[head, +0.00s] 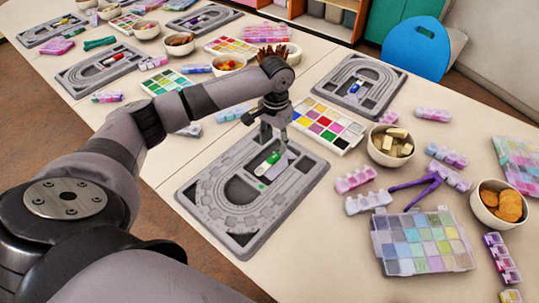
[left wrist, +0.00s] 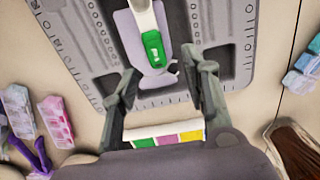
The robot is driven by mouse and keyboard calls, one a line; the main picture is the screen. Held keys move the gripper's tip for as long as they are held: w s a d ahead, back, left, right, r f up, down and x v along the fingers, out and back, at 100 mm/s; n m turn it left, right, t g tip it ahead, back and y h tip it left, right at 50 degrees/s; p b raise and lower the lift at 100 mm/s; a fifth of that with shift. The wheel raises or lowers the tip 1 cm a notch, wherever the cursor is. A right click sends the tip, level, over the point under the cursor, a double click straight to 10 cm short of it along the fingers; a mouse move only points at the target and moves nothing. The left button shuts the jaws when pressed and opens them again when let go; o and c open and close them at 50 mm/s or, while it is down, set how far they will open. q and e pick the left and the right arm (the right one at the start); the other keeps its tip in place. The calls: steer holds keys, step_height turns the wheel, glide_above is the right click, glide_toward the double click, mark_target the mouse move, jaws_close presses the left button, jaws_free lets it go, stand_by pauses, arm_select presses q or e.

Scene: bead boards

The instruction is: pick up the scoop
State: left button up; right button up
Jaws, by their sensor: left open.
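A small white and green tool, which looks like the scoop (head: 272,158), lies in the middle of the near grey bead board (head: 250,240). In the left wrist view the scoop (left wrist: 154,47) shows a white handle and a green part, over a pale lilac flat shape on the board (left wrist: 85,50). I cannot tell whether the lilac shape belongs to it. My left gripper (head: 274,136) is open above the board, close over the scoop. My right gripper is out of view.
A white paint-like tray (head: 346,141) lies just behind the board. To the right are a bowl of pale blocks (head: 391,150), purple tweezers (head: 415,185), a clear bead box (head: 382,258) and a bowl of orange pieces (head: 500,205). Another bead board (head: 388,75) lies farther back.

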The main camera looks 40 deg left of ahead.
mark_target(274, 157)
arm_select(q)
steer(key=shift+f, duration=0.3)
steer(key=f, duration=0.4)
steer(key=shift+s+d+f, duration=0.15)
steer(key=shift+s+d, duration=0.1)
steer(key=shift+f, duration=0.25)
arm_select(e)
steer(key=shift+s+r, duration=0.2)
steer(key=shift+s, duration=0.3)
arm_select(q)
steer(key=shift+c, duration=0.3)
steer(key=c, duration=0.9)
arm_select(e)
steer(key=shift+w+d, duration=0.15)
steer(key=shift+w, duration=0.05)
arm_select(q)
steer(key=shift+r, duration=0.1)
